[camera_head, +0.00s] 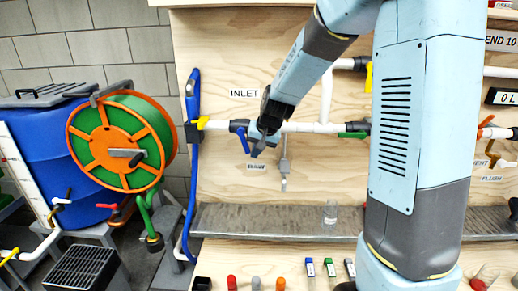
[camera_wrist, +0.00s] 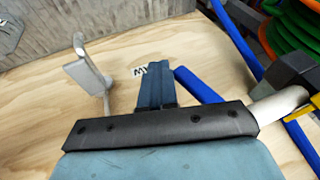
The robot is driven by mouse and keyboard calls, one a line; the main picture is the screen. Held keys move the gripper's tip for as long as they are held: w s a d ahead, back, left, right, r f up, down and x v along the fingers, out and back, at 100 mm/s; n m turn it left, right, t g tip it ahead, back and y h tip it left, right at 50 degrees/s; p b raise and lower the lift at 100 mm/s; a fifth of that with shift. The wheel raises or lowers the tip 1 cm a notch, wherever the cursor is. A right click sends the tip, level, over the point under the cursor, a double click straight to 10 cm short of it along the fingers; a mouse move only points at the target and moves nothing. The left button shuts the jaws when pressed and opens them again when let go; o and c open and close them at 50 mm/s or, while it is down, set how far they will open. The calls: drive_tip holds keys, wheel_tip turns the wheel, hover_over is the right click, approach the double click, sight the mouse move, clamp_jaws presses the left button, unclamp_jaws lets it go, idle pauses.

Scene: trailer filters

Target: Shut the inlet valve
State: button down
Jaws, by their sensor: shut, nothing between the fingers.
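The INLET label (camera_head: 244,93) is on the plywood board above a white horizontal pipe (camera_head: 300,127). Below it is a valve with a blue lever handle (camera_head: 244,143) that slants downward from the pipe. In the wrist view the blue handle (camera_wrist: 197,85) lies just right of my fingertips; whether they touch cannot be told. Its base is hidden behind my gripper. A yellow handle (camera_head: 201,122) sits farther left on the same pipe. My gripper (camera_head: 257,149) is shut and empty, in front of the board by the blue handle. It also shows in the wrist view (camera_wrist: 155,70).
A grey lever (camera_head: 284,166) hangs right of my gripper. A blue hose (camera_head: 191,150) runs down the board's left edge. A grey ledge (camera_head: 270,220) crosses below, with a clear jar (camera_head: 330,212). A green-handled valve (camera_head: 353,134) is farther right.

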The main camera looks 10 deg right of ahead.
drive_tip(key=shift+w+a+f, duration=0.1)
drive_tip(key=shift+a+f, duration=0.25)
drive_tip(key=shift+a, duration=0.15)
idle(0.9)
drive_tip(key=s+d+r+t+y, duration=0.1)
drive_tip(key=s+d+r, duration=0.1)
drive_tip(key=r, duration=0.4)
drive_tip(key=s+d+r+y, duration=0.1)
drive_tip(key=s+d+r, duration=0.1)
drive_tip(key=r, duration=0.5)
drive_tip(key=x, duration=1)
drive_tip(key=shift+f+n, duration=0.2)
drive_tip(key=shift+n, duration=0.1)
